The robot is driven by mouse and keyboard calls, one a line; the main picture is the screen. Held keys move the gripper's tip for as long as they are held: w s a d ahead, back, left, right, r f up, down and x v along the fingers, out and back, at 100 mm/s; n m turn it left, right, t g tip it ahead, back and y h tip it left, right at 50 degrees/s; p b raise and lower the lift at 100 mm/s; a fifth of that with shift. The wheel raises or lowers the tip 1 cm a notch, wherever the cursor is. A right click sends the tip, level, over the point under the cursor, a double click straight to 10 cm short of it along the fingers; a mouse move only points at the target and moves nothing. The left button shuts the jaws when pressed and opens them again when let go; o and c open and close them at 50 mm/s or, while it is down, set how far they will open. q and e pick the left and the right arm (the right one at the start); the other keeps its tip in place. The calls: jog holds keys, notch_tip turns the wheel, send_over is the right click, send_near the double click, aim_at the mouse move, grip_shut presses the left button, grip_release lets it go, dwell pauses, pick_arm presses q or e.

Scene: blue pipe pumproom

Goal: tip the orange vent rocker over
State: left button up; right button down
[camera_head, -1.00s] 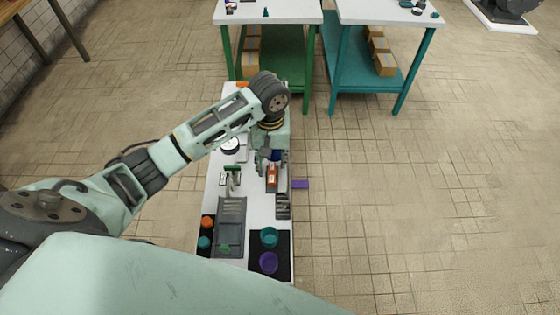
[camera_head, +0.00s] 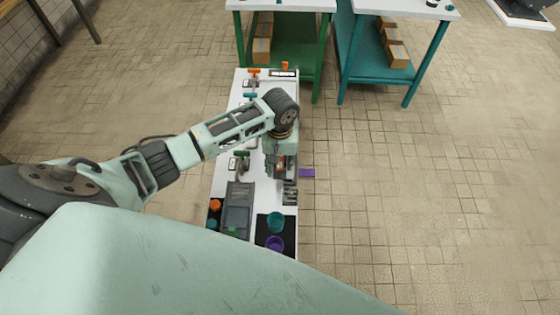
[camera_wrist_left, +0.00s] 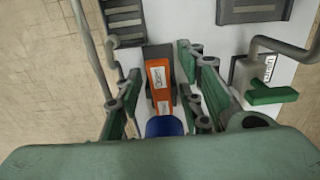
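The orange vent rocker (camera_wrist_left: 159,82) has white labels and sits in a dark housing; it shows between the fingers of my left gripper (camera_wrist_left: 160,72) in the left wrist view. The fingers are spread, one on each side of it, and I see no clear contact. A blue round part (camera_wrist_left: 165,127) lies at the rocker's near end, close to my palm. In the head view my left gripper (camera_head: 280,173) points down over the white bench and hides most of the rocker, leaving a little orange visible. My right gripper is not in view.
A green lever handle (camera_wrist_left: 272,93) with a grey bent pipe stands right of the gripper. A grey slotted part (camera_wrist_left: 125,20) is on the other side. On the white bench (camera_head: 218,177) are teal (camera_head: 275,222) and purple (camera_head: 275,243) cups. Open tiled floor lies to the right.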

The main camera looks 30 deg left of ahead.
pick_arm(q)
grip_shut()
jog(key=shift+w+r+p, duration=0.1)
jog(key=shift+r+p, duration=0.15)
jog(key=shift+p, duration=0.4)
jog(key=shift+g+p, duration=0.3)
jog(key=shift+g, duration=0.1)
jog(key=shift+w+f+g+h, duration=0.1)
jog(key=shift+g+h, duration=0.2)
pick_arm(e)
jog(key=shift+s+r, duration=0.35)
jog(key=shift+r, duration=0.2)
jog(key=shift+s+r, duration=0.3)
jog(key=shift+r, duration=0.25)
pick_arm(q)
jog(key=shift+o, duration=1.1)
grip_release()
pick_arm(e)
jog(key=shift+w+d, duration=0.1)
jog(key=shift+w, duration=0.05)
pick_arm(q)
notch_tip(320, 180, up, 12)
jog(key=w, duration=0.1)
jog(key=shift+w+a, duration=0.25)
jog(key=shift+a, duration=0.15)
jog(key=shift+s+f, duration=0.1)
jog(key=shift+f, duration=0.05)
